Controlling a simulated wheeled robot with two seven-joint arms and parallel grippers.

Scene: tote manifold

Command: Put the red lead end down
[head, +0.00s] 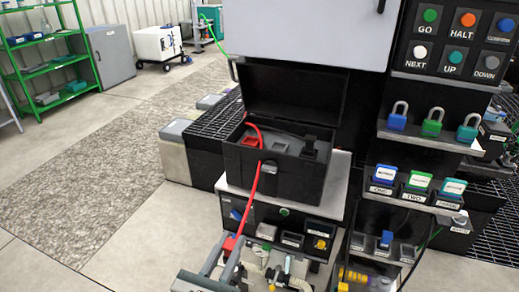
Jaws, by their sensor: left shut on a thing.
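The red lead (257,182) comes out of the open black tote (288,172), hangs over its front wall and runs down in front of the shelf unit. Its lower end, a red block (228,243), is low in the picture. My left gripper (225,249) is shut on this red lead end, with a grey finger on each side. It is left of the shelf unit's lower compartments and below the tote. Part of the end is hidden between the fingers. My right gripper is not in view.
The tote's lid stands open, with red and dark items inside. At right, a panel holds labelled push buttons (430,15), padlocks (398,116) and boxes marked ONE, TWO and THREE. Open floor (90,190) lies left.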

